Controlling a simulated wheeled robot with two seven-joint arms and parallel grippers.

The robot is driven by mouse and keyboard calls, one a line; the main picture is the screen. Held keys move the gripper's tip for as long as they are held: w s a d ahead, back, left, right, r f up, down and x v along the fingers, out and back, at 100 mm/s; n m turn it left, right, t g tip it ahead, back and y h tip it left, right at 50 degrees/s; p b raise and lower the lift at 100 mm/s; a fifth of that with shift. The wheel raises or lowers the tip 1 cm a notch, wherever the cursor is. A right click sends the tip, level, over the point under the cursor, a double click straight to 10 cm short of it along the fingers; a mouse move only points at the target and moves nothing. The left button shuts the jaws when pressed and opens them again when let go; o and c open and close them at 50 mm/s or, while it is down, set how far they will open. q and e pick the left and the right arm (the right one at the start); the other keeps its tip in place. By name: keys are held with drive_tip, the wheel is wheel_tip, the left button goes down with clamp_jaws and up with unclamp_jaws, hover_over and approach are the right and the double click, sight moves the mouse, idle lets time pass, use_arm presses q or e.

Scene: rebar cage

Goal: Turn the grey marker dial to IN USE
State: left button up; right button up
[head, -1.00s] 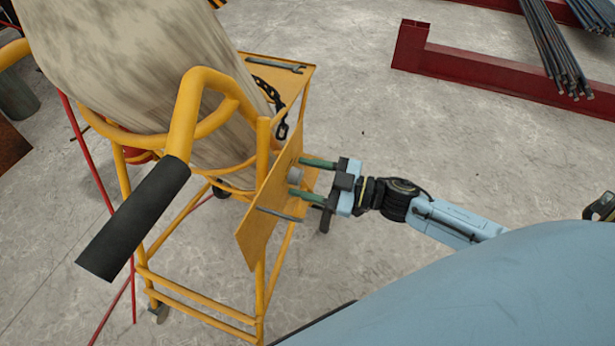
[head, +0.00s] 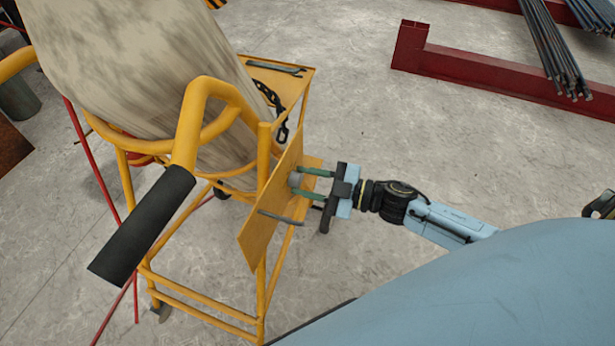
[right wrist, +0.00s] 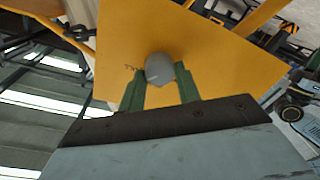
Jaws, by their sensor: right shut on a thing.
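The grey marker dial (head: 295,180) is a small round knob on a yellow plate (head: 262,205) on the cart's side. In the right wrist view the dial (right wrist: 159,69) sits between the green fingers. My right gripper (head: 303,184) is shut on the dial, with one finger on each side. Dark lettering beside the dial in the right wrist view is too small to read fully. The dial's pointer direction cannot be made out clearly. My left gripper is not in view.
The yellow cart (head: 205,298) carries a large mottled cylinder (head: 140,70) and has a black handle grip (head: 140,225). A grey rod (head: 280,218) sticks out below the dial. A chain (head: 270,100) and a wrench (head: 275,67) are on the cart's shelf.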

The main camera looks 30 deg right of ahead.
drive_tip(key=n+p, duration=0.1)
drive_tip(key=n, duration=0.2)
drive_tip(key=shift+a+r, duration=0.1)
drive_tip(key=shift+n, duration=0.8)
drive_tip(key=n, duration=0.2)
drive_tip(key=shift+s+n+h+p, duration=0.1)
drive_tip(key=shift+n+h+p, duration=0.2)
drive_tip(key=shift+p, duration=0.1)
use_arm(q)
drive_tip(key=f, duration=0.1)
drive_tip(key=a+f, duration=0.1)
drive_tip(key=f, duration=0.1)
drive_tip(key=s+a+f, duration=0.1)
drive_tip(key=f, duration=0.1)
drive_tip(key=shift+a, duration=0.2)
use_arm(e)
drive_tip(key=shift+n, duration=0.6)
drive_tip(key=o, duration=1)
drive_tip(key=shift+s, duration=0.1)
